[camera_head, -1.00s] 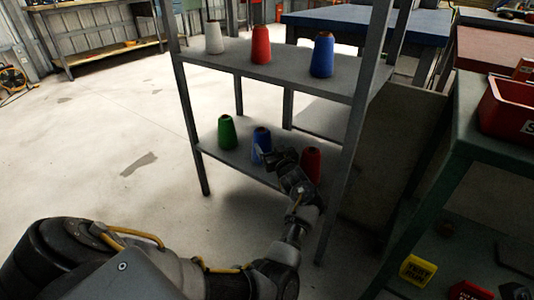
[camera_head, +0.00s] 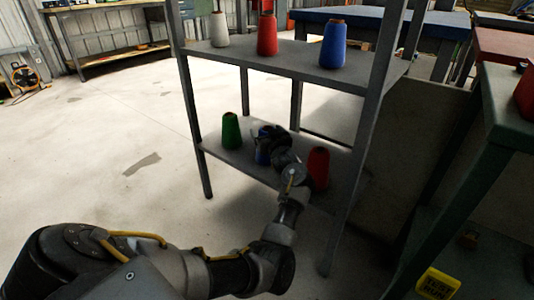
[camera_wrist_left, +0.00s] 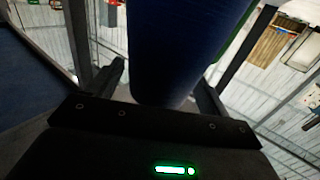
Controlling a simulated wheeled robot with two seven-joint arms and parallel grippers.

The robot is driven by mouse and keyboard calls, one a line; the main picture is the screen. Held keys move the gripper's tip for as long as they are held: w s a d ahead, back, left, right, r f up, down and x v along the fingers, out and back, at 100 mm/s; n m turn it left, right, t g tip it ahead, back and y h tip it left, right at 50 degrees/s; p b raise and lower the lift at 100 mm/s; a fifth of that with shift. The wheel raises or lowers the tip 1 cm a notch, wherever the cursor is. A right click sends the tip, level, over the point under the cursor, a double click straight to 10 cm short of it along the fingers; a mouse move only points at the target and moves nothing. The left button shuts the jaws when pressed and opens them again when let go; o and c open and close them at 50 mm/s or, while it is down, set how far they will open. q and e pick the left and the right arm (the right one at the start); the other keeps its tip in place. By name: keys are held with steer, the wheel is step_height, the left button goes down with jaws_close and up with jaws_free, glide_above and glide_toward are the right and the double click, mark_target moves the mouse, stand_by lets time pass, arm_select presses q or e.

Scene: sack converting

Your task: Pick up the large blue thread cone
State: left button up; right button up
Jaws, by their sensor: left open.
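A blue thread cone (camera_head: 262,154) stands on the lower shelf between a green cone and a red cone, mostly hidden behind my left gripper (camera_head: 267,138). Another blue cone (camera_head: 333,45) stands on the upper shelf at the right. In the left wrist view, a blue cone (camera_wrist_left: 185,45) fills the space between the two fingers of my left gripper (camera_wrist_left: 160,78). The fingers are open, one on each side of it, with no clear grip on it. My right gripper is not in view.
The lower shelf (camera_head: 222,160) also holds the green cone (camera_head: 231,131) and the red cone (camera_head: 318,168), close to my left wrist. The upper shelf (camera_head: 290,69) holds white (camera_head: 219,30) and red (camera_head: 267,36) cones above my gripper. Grey posts (camera_head: 193,125) frame the rack.

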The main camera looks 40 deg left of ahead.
arm_select(q)
steer(key=shift+x, duration=0.8)
steer(key=shift+a+r, duration=0.1)
steer(key=c, duration=0.5)
jaws_close()
steer(key=shift+r, duration=0.1)
